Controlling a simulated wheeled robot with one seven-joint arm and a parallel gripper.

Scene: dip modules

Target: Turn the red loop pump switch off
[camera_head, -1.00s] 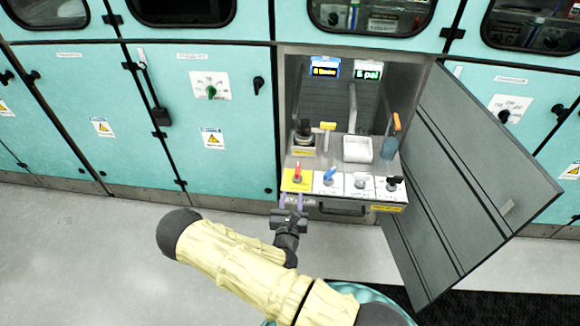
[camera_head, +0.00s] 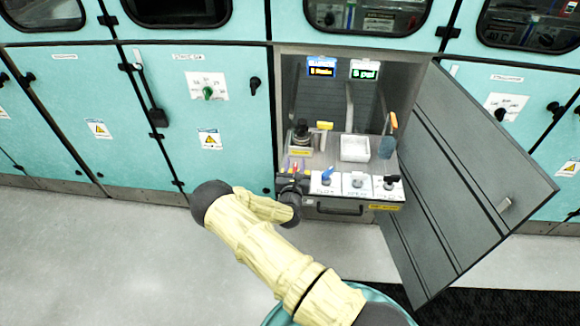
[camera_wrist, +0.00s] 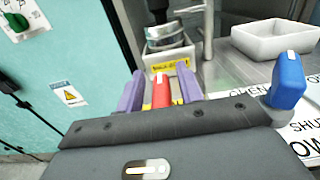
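The red loop pump switch (camera_wrist: 161,92) is a red lever with a pale mark on top, at the left end of the panel's front row. In the wrist view, my gripper (camera_wrist: 160,76) is open, with one purple finger on each side of the red lever and a gap on both sides. The lever's base is hidden behind the gripper body. In the head view, my gripper (camera_head: 294,164) covers most of the red switch and its yellow plate, so I cannot tell the lever's angle there.
The blue switch (camera_wrist: 287,80) stands close on the right. A white tray (camera_head: 355,148) and a dark container (camera_head: 301,136) are behind. The open grey cabinet door (camera_head: 478,180) stands on the right.

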